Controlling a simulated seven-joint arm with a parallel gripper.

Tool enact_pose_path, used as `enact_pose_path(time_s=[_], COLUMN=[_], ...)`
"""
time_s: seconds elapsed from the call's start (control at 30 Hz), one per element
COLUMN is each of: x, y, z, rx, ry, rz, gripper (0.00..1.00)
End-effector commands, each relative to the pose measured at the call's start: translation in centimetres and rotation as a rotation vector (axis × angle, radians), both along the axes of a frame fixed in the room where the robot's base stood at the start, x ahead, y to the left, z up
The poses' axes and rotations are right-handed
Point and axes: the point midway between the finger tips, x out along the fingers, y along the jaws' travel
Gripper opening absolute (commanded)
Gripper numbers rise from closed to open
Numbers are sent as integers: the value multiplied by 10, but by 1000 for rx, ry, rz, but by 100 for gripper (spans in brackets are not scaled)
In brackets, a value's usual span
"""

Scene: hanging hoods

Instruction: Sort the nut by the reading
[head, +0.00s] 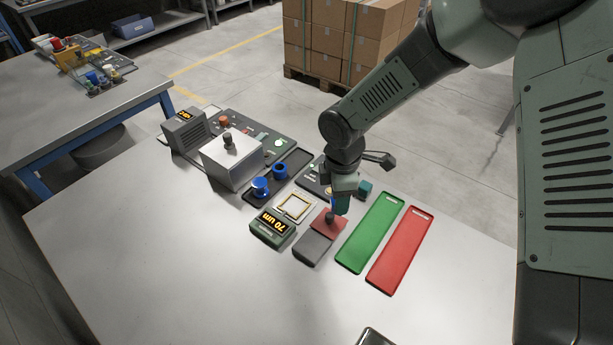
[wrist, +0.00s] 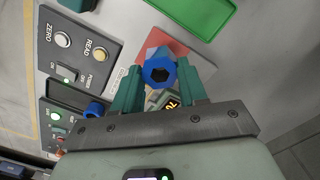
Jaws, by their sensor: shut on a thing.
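My gripper (head: 341,207) is shut on a blue hex nut; in the wrist view the nut (wrist: 159,71) sits between the two green fingertips with its hole facing the camera. The nut is over or near a red plate (wrist: 178,47); I cannot tell whether they touch. A green-cased display (head: 272,228) reads "70 um". A long green tray (head: 370,233) and a long red tray (head: 398,250) lie to the right of my gripper, both empty. Two more blue pieces, one (head: 260,187) nearer and one (head: 280,170) farther, are on a black tray at left.
A silver box (head: 231,160) with a dark knob stands at left beside a dark panel (head: 268,140). A square frame (head: 295,207) and a grey block (head: 313,248) lie near the display. The wrist view shows a panel (wrist: 82,47) marked ZERO, READ and POWER.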

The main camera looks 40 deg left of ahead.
Motion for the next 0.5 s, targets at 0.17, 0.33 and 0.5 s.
enact_pose_path(time_s=[0.17,0.33,0.5], x=[-17,-28,-30], y=[-55,-76,-78], z=[-3,-4,-13], rx=[5,16,17], ry=[20,32,34], rz=[290,430,455], gripper=[0,0,0])
